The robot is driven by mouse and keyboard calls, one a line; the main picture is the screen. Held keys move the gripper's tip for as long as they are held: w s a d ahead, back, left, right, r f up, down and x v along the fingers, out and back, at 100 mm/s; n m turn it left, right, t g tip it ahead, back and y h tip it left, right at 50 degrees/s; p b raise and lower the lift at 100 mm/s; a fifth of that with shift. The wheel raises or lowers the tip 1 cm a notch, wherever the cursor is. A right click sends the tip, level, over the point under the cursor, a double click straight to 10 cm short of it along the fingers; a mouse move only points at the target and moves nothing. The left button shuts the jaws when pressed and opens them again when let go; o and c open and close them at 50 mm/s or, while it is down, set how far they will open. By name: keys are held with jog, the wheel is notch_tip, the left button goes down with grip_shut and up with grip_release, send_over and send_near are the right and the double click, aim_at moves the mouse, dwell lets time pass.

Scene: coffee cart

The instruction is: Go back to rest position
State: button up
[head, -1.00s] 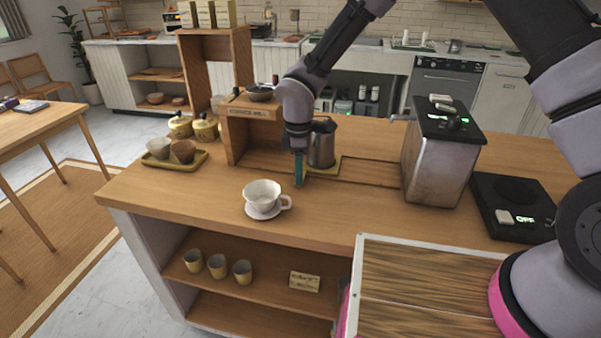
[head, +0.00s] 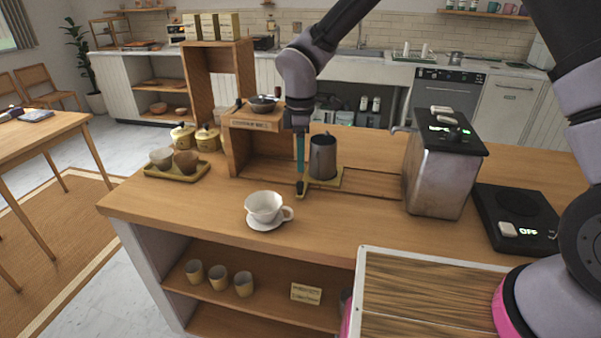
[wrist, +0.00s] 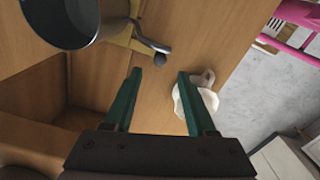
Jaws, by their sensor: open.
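My gripper (head: 300,170) is above the wooden counter, pointing down beside the grey metal pitcher (head: 322,158). In the wrist view its two green fingers (wrist: 159,76) are apart with nothing between them. The pitcher stands upright on a brass-coloured plate (head: 334,186) and also shows at the top left of the wrist view (wrist: 75,22).
A white dripper cup (head: 264,207) stands nearer the front edge. A wooden stand (head: 238,150) and a tray with cups (head: 178,176) are to the left. A metal machine (head: 438,175) and a black scale (head: 512,215) are to the right. Bare counter (head: 350,225) lies in front.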

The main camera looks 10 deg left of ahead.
notch_tip(320, 180, up, 2)
jog(key=shift+r, duration=0.15)
jog(key=w+d+r+m+t, duration=0.1)
jog(key=w+d+r+m, duration=0.1)
jog(key=d+r+m, duration=0.55)
jog(key=w+d+r+m+t, duration=0.1)
jog(key=w+d+r+m, duration=0.15)
jog(key=d+r, duration=0.9)
jog(key=s+d+r+m+t, duration=0.1)
jog(key=s+d+r+m, duration=0.2)
jog(key=d, duration=0.4)
jog(key=s+d+r+m+t+y, duration=0.1)
jog(key=s+d+r+m+t, duration=0.1)
jog(key=s+d+m, duration=0.4)
jog(key=s+d+r+m+t+y, duration=0.1)
jog(key=s+d+r+m, duration=0.3)
jog(key=d, duration=0.5)
jog(key=shift+s+r+m+t, duration=0.25)
jog(key=shift+s+m+t, duration=0.4)
jog(key=shift+m, duration=0.45)
